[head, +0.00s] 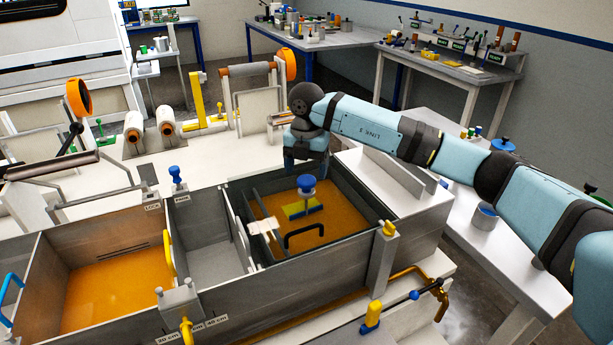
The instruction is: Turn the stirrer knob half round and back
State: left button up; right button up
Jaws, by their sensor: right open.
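The stirrer has a blue knob (307,184) on a short upright stem, with yellow paddles (302,210) below it over the orange resin in the right-hand bath compartment. My right gripper (304,169) comes in from the right and points down just above and behind the knob. Its jaws are open and nothing shows between them. I cannot tell whether a finger touches the knob. My left gripper is out of view.
The grey steel bath (330,285) has high walls around its compartments. A black handle (306,235) arches near the stirrer. A yellow-topped post (388,240) stands at the bath's right front corner. Another blue knob (176,174) stands behind the bath. Rollers (168,120) lie farther back.

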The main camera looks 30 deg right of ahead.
aim_at(307, 179)
notch_tip(307, 179, up, 11)
jog(key=shift+b, duration=0.4)
jog(key=shift+f, duration=0.1)
